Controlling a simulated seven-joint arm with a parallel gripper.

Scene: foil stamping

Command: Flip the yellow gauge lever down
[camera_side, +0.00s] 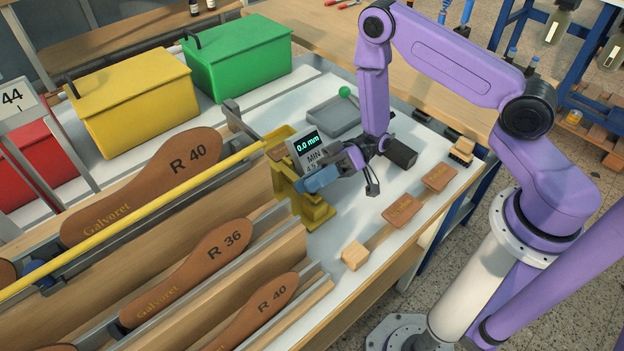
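The yellow gauge (314,213) stands upright on the light worktop near the middle. Its display (308,143) reads 0.0 mm, with MIN and a partly covered number below. A blue, rounded bar (319,180) sticks out at the gauge's front; I cannot tell for sure whether it is the lever's handle. My gripper (356,178) is just right of the gauge, close to the blue bar. Its dark fingers look spread apart, one hanging down on the right. Whether the left finger touches the blue bar is unclear. The gripper partly hides the gauge's right side.
Large brown soles (150,187) stand in a rack at left, beneath a long yellow bar (130,222). Yellow (135,100) and green (240,55) boxes stand behind. A grey tray (325,117) and green knob (344,91) lie behind my gripper. Brown pieces (403,211) and a wooden block (355,256) are in front.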

